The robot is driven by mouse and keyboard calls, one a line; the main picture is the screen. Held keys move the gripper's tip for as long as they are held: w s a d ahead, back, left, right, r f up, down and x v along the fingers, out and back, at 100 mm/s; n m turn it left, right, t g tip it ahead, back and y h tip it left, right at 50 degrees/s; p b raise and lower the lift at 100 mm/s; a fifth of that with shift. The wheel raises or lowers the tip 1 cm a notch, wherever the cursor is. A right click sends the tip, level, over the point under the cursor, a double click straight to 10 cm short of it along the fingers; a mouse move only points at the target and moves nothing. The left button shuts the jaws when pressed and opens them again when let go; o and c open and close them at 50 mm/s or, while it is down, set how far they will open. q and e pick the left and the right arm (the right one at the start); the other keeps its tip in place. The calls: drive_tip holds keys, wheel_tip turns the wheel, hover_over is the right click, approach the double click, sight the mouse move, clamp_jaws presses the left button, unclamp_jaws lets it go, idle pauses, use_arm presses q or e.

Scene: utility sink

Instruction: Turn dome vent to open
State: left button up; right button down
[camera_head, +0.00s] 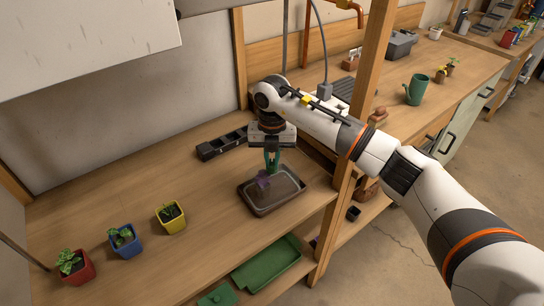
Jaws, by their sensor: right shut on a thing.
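A dark rectangular tray (290,200) lies on the wooden bench, near its right end. A small purple piece (263,181), which looks like the dome vent, shows over the tray. A clear dome cannot be made out at this size. My right gripper (270,172) points down over the tray, its green fingers shut at the purple piece. The fingers hide part of it, and I cannot tell how far the vent is turned. My left gripper is not in view.
A black divided box (222,144) lies behind the tray. Yellow (172,220), blue (127,244) and red (75,269) plant pots stand to the left, with bare bench between. A wooden post (371,60) rises beside my right arm. Green trays (268,264) lie on the shelf below.

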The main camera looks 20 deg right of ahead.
sight(272, 162)
drive_tip(key=m+p, duration=0.1)
drive_tip(key=m, duration=0.5)
drive_tip(key=shift+r, duration=0.1)
drive_tip(key=m+p, duration=0.1)
drive_tip(key=m, duration=0.4)
drive_tip(key=shift+p, duration=0.3)
drive_tip(key=shift+m, duration=0.4)
drive_tip(key=c, duration=1.4)
unclamp_jaws()
wheel_tip(272, 162, up, 12)
drive_tip(key=b, duration=0.1)
